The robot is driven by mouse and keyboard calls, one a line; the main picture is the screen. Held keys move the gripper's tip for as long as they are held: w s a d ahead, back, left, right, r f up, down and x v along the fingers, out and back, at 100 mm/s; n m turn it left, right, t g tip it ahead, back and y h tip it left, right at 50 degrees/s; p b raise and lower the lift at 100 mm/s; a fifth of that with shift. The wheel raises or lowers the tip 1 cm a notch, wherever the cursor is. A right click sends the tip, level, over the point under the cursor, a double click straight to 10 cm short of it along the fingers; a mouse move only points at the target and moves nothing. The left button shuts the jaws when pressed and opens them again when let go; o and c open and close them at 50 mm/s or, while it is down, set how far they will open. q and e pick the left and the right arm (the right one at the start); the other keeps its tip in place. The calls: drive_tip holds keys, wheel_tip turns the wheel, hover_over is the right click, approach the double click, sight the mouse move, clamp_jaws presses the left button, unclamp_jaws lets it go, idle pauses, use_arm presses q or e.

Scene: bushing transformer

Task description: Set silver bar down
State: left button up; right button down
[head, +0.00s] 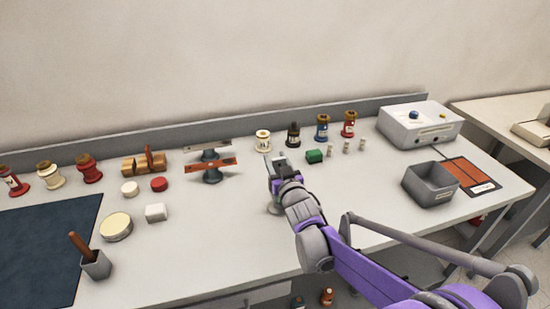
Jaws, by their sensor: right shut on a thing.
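My right gripper (279,162) is over the middle of the table, its wrist and purple arm reaching in from the lower right. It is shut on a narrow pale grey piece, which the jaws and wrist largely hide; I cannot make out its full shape. A pale grey round base (274,209) shows just below the gripper; I cannot tell if it touches the held piece. To the left, a silver-grey bar (206,146) lies across a dark stand, apart from the gripper. A red-orange bar (209,166) lies in front of it on a similar stand. My left gripper is not in view.
A grey bin (430,184) and a white box (419,124) stand at right. A dark mat (45,250) lies at left. The front middle of the table is clear.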

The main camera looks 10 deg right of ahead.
drive_tip(key=shift+f+b, duration=0.4)
drive_tip(key=shift+f, duration=0.1)
drive_tip(key=shift+c, duration=1.7)
unclamp_jaws()
